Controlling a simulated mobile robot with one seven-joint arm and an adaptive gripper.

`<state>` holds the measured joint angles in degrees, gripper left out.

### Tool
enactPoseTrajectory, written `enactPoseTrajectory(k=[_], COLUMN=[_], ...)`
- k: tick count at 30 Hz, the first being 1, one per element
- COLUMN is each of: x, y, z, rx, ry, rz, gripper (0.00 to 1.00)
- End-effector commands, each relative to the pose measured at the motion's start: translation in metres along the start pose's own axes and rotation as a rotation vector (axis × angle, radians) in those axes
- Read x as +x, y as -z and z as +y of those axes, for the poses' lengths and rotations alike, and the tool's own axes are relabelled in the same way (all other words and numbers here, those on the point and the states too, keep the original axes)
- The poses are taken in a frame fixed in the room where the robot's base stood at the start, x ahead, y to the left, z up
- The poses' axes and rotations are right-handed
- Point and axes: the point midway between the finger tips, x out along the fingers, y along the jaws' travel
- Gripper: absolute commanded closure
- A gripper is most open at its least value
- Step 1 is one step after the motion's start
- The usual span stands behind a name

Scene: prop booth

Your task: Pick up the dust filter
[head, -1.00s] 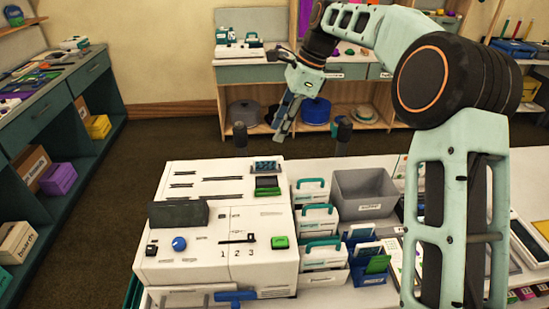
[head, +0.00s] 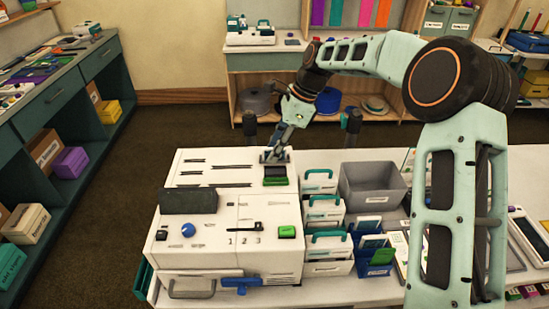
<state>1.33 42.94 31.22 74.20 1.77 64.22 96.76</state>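No piece is clearly marked as the dust filter. A small dark part with a green front edge (head: 276,176) sits at the back right of the top of the white machine (head: 225,208); I cannot tell whether it is the filter. My gripper (head: 275,157) points down right at the back edge of that part and hides the dark panel behind it. The fingers are small and dark here, so I cannot tell their opening, or whether they touch anything.
Teal-handled white boxes (head: 325,207) and a grey bin (head: 372,188) stand right of the machine. A blue holder with cards (head: 373,255) is in front of the bin. Two dark posts rise behind the table. Floor lies open to the left.

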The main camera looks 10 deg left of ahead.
Motion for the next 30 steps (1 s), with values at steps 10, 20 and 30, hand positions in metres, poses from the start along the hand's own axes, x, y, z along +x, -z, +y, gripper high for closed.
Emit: enactPoseTrajectory(k=[10,20,30], x=[0.001,0.001,-0.026], y=[0.0,0.0,-0.012], z=[0.0,0.0,-0.001], rx=[0.0,0.0,-0.002], ry=[0.0,0.0,0.005], rz=[0.0,0.0,0.0], gripper=[0.84,1.0,1.0])
